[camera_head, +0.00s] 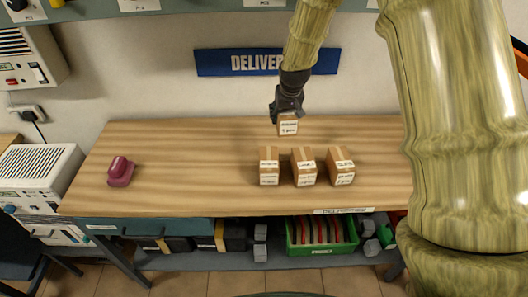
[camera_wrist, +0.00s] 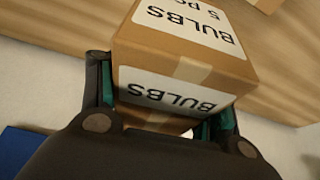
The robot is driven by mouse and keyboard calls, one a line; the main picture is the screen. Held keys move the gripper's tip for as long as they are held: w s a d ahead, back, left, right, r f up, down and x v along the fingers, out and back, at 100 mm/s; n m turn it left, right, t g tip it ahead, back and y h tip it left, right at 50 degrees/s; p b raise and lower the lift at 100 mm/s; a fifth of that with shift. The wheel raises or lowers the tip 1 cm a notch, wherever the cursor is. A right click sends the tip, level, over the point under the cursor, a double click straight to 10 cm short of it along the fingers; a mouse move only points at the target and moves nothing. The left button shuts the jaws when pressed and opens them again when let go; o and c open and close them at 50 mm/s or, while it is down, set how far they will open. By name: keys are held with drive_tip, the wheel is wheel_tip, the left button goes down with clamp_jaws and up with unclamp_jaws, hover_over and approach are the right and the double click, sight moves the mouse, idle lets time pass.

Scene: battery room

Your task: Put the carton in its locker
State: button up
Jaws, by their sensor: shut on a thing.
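My gripper (camera_head: 286,103) is shut on a small brown carton (camera_head: 288,127) with white labels, above the back part of the wooden table (camera_head: 215,150). In the wrist view the carton (camera_wrist: 195,60) sits between the two fingers (camera_wrist: 165,125), and its labels read "BULBS", with "5 pcs" partly visible. A gap between the carton and the table cannot be judged clearly. No locker can be made out in either view.
Three similar cartons, left (camera_head: 269,166), middle (camera_head: 304,167) and right (camera_head: 340,166), stand in front of my gripper. A maroon object (camera_head: 120,172) lies at the table's left. A blue "DELIVER" sign (camera_head: 225,62) is on the wall. A green crate (camera_head: 321,247) is on the lower shelf.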

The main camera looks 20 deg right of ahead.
drive_tip(key=d+f+m, duration=0.1)
drive_tip(key=d, duration=0.3)
drive_tip(key=p, duration=0.4)
approach(292, 144)
drive_tip(key=shift+x, duration=2.55)
drive_tip(key=shift+w, duration=0.15)
drive_tip(key=o, duration=1.4)
drive_tip(key=shift+r, duration=0.15)
